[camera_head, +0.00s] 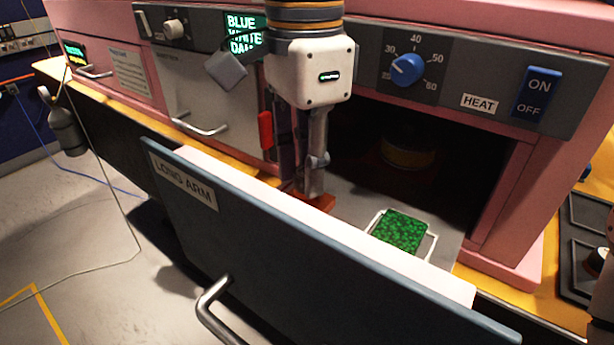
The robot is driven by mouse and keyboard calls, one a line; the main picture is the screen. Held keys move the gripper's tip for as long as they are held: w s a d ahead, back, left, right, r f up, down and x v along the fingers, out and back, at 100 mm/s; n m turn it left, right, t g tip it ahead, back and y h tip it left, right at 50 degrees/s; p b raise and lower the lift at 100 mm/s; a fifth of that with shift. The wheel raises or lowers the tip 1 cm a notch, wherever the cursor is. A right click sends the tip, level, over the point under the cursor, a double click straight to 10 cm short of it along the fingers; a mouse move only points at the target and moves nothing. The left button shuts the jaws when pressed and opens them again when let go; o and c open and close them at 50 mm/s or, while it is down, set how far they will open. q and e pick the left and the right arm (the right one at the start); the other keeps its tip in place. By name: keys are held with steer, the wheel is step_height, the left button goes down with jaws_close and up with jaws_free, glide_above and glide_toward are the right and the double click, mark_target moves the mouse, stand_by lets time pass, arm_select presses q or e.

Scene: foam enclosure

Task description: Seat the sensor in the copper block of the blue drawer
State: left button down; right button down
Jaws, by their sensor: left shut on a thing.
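The blue drawer (250,240) stands pulled out, its tall front labelled "LONG ARM" facing me. My left gripper (314,194) points down behind that front, over the drawer's left part. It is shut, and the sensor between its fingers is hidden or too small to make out. A red-brown block, which looks like the copper block (322,203), is right below the fingertips, partly hidden by the drawer front. I cannot tell whether the sensor touches it.
A green speckled pad (401,231) in a white wire frame lies on the drawer's grey floor to the right. A blue heat knob (407,69) and an on/off switch (538,93) are on the panel above the dark opening. A closed drawer (203,90) is to the left.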

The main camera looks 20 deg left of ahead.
arm_select(q)
steer(key=shift+f, duration=1.15)
steer(key=c, duration=1.3)
jaws_free()
steer(key=shift+w+f, duration=0.1)
steer(key=shift+c, duration=0.2)
step_height(320, 180, up, 12)
